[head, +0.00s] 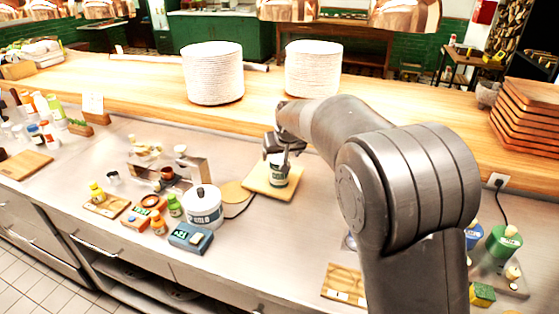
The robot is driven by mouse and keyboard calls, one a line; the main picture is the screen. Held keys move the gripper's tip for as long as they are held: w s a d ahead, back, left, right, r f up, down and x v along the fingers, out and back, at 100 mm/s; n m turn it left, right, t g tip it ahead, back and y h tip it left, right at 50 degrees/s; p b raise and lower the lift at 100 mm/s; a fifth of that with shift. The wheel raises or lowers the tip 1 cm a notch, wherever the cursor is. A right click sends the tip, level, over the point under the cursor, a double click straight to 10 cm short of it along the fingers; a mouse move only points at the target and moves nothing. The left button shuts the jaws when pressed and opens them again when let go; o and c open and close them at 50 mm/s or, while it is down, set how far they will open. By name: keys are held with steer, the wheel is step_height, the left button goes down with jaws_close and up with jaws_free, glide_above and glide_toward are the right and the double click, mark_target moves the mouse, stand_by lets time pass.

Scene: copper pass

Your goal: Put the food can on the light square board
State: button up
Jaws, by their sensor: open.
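The food can (279,180) is a small white can with a dark teal band. It stands upright on the light square board (257,187), toward the board's right part. The board lies flat on the steel counter below the wooden shelf. My gripper (281,155) is right above the can, open, with its fingers close to the can's top. I cannot tell whether the fingers touch the can. My arm comes in from the right and hides the counter behind it.
A white pot (203,208) and a blue scale (190,238) stand further left. Two plate stacks (213,73) stand on the wooden shelf (150,85) behind. The counter in front of the square board is clear.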

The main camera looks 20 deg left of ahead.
steer(key=shift+v, duration=2.25)
steer(key=s+d+r+m, duration=0.15)
steer(key=s+d, duration=0.25)
steer(key=d, duration=0.4)
steer(key=s+d+r+m+h, duration=0.1)
steer(key=s+d+r, duration=0.25)
steer(key=d, duration=0.55)
steer(key=s+d+r+m, duration=0.15)
steer(key=s+d, duration=0.25)
steer(key=d, duration=0.4)
steer(key=s+d+f+m+h, duration=0.1)
steer(key=s+d+f, duration=0.1)
steer(key=s+d, duration=0.5)
steer(key=s+d+f+m+h, duration=0.1)
steer(key=s+d+f, duration=0.2)
steer(key=s+d, duration=0.4)
steer(key=s, duration=0.7)
steer(key=shift+m+h, duration=0.3)
steer(key=shift+f, duration=0.15)
